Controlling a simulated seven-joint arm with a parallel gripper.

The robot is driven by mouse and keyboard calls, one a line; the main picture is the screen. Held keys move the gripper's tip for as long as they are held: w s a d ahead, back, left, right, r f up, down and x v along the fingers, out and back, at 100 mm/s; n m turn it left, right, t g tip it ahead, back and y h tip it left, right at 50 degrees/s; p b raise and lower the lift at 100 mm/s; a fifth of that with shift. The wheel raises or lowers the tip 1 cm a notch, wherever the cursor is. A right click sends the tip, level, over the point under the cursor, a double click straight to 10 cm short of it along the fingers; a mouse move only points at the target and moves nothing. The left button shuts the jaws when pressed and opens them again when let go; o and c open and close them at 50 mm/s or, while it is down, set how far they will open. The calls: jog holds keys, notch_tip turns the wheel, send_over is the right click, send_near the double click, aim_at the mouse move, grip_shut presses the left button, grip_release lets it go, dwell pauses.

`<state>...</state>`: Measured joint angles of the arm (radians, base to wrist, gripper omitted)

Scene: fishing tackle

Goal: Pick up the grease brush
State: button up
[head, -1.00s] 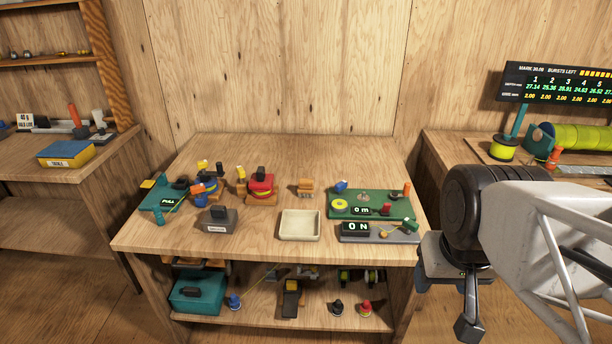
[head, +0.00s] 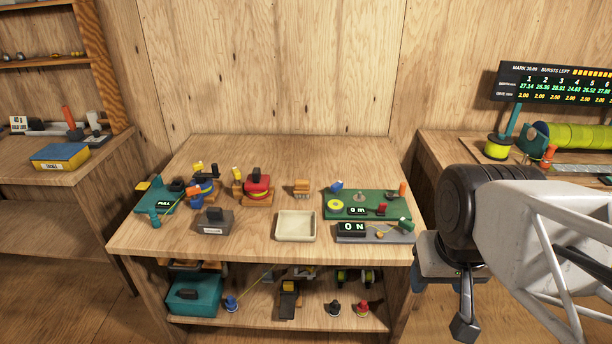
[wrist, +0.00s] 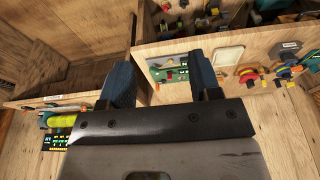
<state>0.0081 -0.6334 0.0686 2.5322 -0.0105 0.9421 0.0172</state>
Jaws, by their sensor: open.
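I cannot pick out the grease brush for certain. A small wooden block-like piece (head: 302,188) stands at the back middle of the central bench. A black-and-wood piece (head: 289,299) lies on the bench's lower shelf; either is too small to identify. My gripper is at the right of the head view, off the bench's right front corner. In the wrist view my gripper (wrist: 161,80) has its two blue-grey fingers spread apart with nothing between them. The bench top shows beyond them.
The central bench (head: 150,246) holds a cream tray (head: 295,238), a green board (head: 386,197), a grey block (head: 213,227), and red and blue reels. Its shelf holds a teal box (head: 195,297) and small weights. Side benches stand left and right. The bench's back strip is clear.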

jog(key=o, duration=0.7)
